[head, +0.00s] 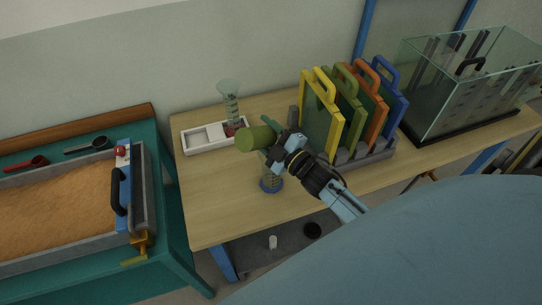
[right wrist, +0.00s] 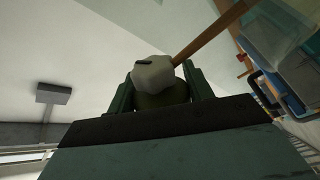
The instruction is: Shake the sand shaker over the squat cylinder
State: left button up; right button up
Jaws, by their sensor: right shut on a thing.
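My right gripper (head: 274,143) is shut on the sand shaker (head: 256,139), an olive-green cylinder. The shaker is held on its side above the table, its round end pointing left. In the right wrist view the shaker (right wrist: 162,98) sits between the two dark green fingers, with a pale lumpy cap at its far end. I cannot tell whether sand is falling. My left gripper is not in view.
A rack of coloured handled panels (head: 320,115) stands close right of my gripper. A glass tank (head: 465,90) is farther right. A sand-filled box (head: 60,205) is left. The table's front left is clear.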

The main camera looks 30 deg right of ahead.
jog(key=shift+w+r, duration=0.1)
jog(key=shift+r, duration=0.3)
dwell(0.4)
dwell(0.8)
dwell(0.7)
notch_tip(320, 180, up, 3)
jog(key=shift+f, duration=0.1)
notch_tip(320, 180, down, 3)
jog(key=shift+r, duration=0.1)
